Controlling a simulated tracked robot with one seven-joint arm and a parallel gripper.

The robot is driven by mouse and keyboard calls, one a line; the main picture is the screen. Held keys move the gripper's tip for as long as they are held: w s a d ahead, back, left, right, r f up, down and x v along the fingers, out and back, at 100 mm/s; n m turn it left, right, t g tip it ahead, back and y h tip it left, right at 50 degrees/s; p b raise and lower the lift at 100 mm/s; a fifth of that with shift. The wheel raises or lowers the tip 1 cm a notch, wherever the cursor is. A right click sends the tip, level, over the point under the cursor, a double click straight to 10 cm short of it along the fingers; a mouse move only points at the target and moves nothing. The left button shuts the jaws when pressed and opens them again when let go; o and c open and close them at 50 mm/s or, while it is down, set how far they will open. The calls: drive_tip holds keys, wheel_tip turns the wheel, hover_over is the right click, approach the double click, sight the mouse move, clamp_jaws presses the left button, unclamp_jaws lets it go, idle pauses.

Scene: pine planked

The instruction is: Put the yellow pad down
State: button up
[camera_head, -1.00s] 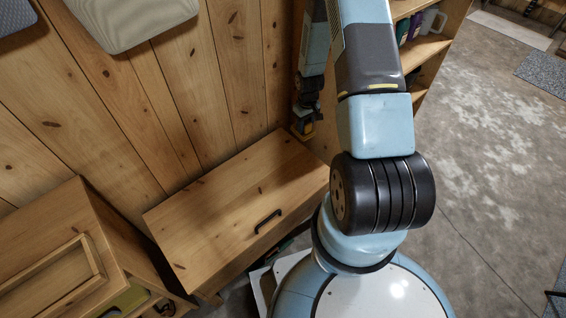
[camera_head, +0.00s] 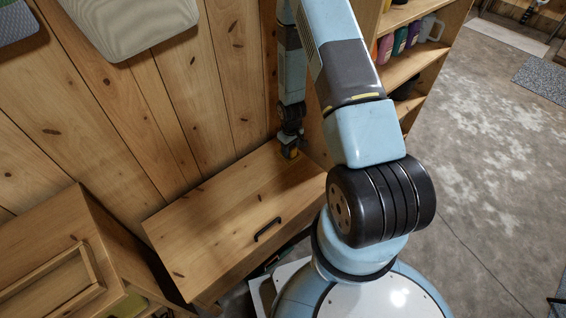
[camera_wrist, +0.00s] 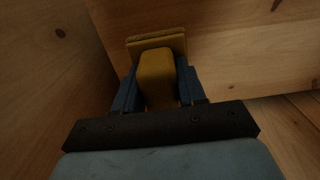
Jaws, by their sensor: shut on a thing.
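The yellow pad (camera_wrist: 157,44) shows in the wrist view between the fingers of my gripper (camera_wrist: 157,85), which is shut on it. In the head view my gripper (camera_head: 290,151) points down at the back right corner of the wooden cabinet top (camera_head: 215,215), close to the plank wall. The pad is too small and dark there to tell apart from the fingers. I cannot tell whether the pad touches the cabinet top.
A shelf unit (camera_head: 412,65) with several coloured bottles stands right of the gripper. Plank wall (camera_head: 150,110) lies behind. Another wooden cabinet (camera_head: 65,255) is at the lower left. Most of the cabinet top is clear; its front has a black handle (camera_head: 267,229).

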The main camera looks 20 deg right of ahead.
sight(283, 158)
drive_tip(key=a+f, duration=0.2)
drive_tip(key=f, duration=0.1)
drive_tip(key=shift+s+a+f, duration=0.1)
drive_tip(key=shift+s+a, duration=0.1)
drive_tip(key=shift+a, duration=0.15)
drive_tip(key=shift+a+f, duration=0.15)
drive_tip(key=shift+f, duration=1.55)
drive_tip(key=shift+f, duration=0.1)
drive_tip(key=o, duration=1.1)
